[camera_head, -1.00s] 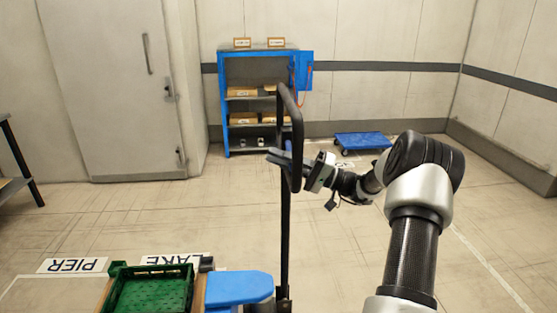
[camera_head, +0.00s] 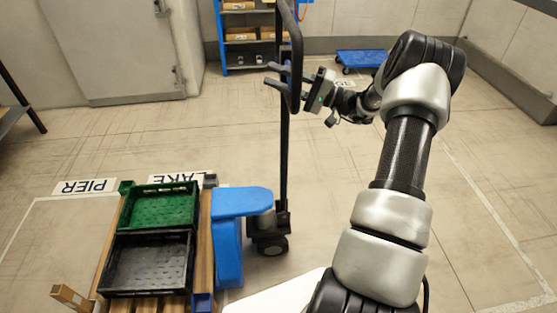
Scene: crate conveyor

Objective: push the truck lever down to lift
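The pallet truck has a blue body (camera_head: 242,203) and a tall black handle (camera_head: 284,150) that ends in a loop at the top of the head view. A small blue part (camera_head: 287,70), perhaps the lever, shows inside the loop. My gripper (camera_head: 274,76) is at the loop, coming from the right. Its two dark fingers are spread apart and reach past the loop's bars to the left. I cannot tell whether a finger touches the lever or the handle.
A pallet (camera_head: 204,245) carries a green crate (camera_head: 161,226) and a black crate (camera_head: 148,291). Behind are a blue shelf (camera_head: 224,45) and a blue dolly (camera_head: 361,58). Floor signs PIER (camera_head: 85,187) and LAKE lie past the pallet. The floor on the right is clear.

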